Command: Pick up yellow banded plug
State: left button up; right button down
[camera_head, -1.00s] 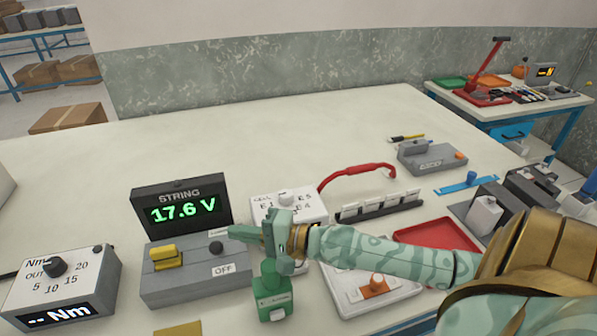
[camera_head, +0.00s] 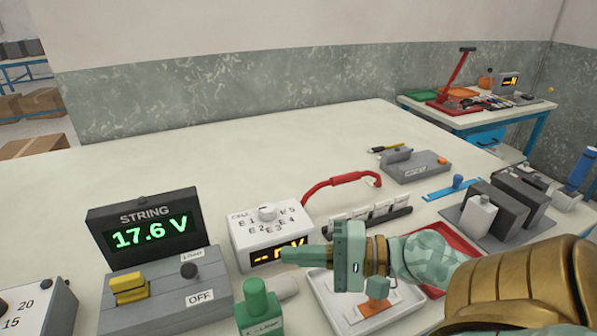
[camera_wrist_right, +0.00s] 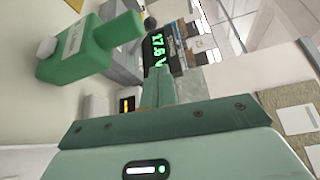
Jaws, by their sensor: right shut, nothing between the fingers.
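A yellow block (camera_head: 129,288), perhaps a plug, sits on top of the grey load box (camera_head: 165,300) at the lower left of the head view; I see no clear band on it. A small black and yellow piece (camera_head: 386,149) lies behind a grey block at the back, and I cannot tell if it is banded. My right gripper (camera_head: 285,254) is shut and empty, pointing left in front of the white cell meter (camera_head: 270,236), well right of the yellow block. Its shut fingers (camera_wrist_right: 158,88) also show in the wrist view. My left gripper is out of view.
A green box (camera_head: 260,308) stands close below my right gripper. The string display (camera_head: 150,228) reads 17.6 V. The table's back left is clear.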

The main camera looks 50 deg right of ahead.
aim_at(128, 289)
jog(key=k, duration=1)
